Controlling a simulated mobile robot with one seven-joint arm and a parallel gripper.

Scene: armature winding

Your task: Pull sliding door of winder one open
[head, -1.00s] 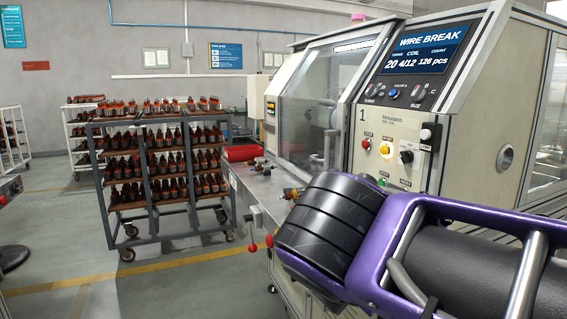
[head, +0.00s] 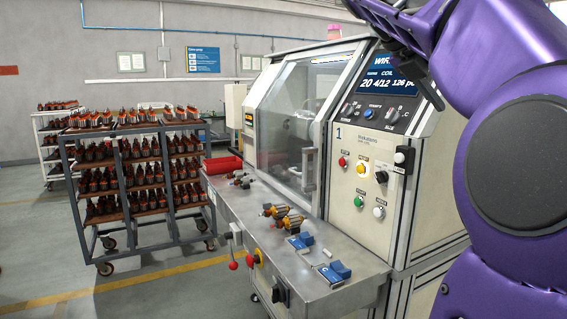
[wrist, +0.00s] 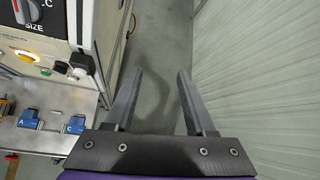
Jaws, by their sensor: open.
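Winder one stands at centre right in the head view, with the number 1 on its control panel (head: 365,185). Its clear sliding door (head: 285,115) covers the work chamber left of the panel and looks closed. A pale vertical bar that looks like the door handle (head: 308,168) is at the door's right edge. In the wrist view my gripper (wrist: 158,75) is open and empty, above the floor to the right of the machine, apart from the door. My purple arm covers the right of the head view, including part of the display.
A steel worktable (head: 300,250) in front of the door bears several armatures (head: 285,215), blue blocks (head: 333,272) and a red tray (head: 222,164). A rack of armatures (head: 140,185) stands left. Knobs (wrist: 80,65) stick out near my gripper. A ribbed pale wall (wrist: 260,70) is on its right.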

